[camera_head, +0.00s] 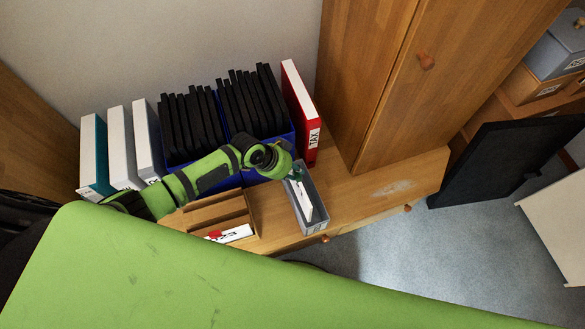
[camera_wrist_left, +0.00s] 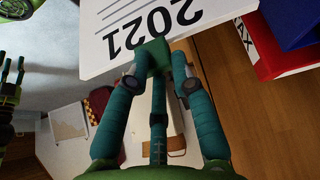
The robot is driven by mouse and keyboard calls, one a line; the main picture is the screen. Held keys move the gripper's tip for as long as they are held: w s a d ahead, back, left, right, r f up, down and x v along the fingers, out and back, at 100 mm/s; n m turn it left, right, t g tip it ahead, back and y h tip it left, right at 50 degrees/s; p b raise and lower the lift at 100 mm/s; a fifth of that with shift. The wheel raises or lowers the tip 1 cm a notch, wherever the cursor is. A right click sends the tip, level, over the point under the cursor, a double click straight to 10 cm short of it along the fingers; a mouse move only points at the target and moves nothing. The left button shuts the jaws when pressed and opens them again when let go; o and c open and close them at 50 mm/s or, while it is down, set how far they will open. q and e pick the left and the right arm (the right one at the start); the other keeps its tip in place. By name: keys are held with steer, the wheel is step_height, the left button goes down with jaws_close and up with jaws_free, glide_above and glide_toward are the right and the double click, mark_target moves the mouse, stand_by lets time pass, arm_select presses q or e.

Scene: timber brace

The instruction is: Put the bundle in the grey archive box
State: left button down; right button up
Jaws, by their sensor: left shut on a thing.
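The bundle is a white slab, its cover marked 2021 (camera_wrist_left: 140,28) in the left wrist view. In the head view its white face (camera_head: 303,200) shows at the grey archive box (camera_head: 318,208), an open narrow box on the wooden top. My left gripper (camera_head: 295,173) is above the back end of the box. In the wrist view its teal fingers (camera_wrist_left: 158,57) are shut on the edge of the bundle. I cannot tell whether the bundle rests on the box floor. A green and teal part at the wrist view's left edge looks like my right gripper (camera_wrist_left: 15,75), its opening unclear.
A brown wooden tray (camera_head: 215,212) with a white labelled item is left of the box. Behind stand blue holders of black files (camera_head: 250,105), a red binder (camera_head: 300,108) and white binders (camera_head: 120,145). A wooden cabinet (camera_head: 440,60) rises at right. Bare wood (camera_head: 385,190) lies right of the box.

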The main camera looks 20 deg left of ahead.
mark_target(295, 186)
arm_select(q)
steer(key=shift+f+b, duration=4.75)
steer(key=shift+f, duration=0.9)
steer(key=shift+t+h+b, duration=0.3)
steer(key=shift+b, duration=0.2)
steer(key=c, duration=1)
jaws_free()
steer(key=shift+o, duration=0.4)
steer(key=o, duration=0.4)
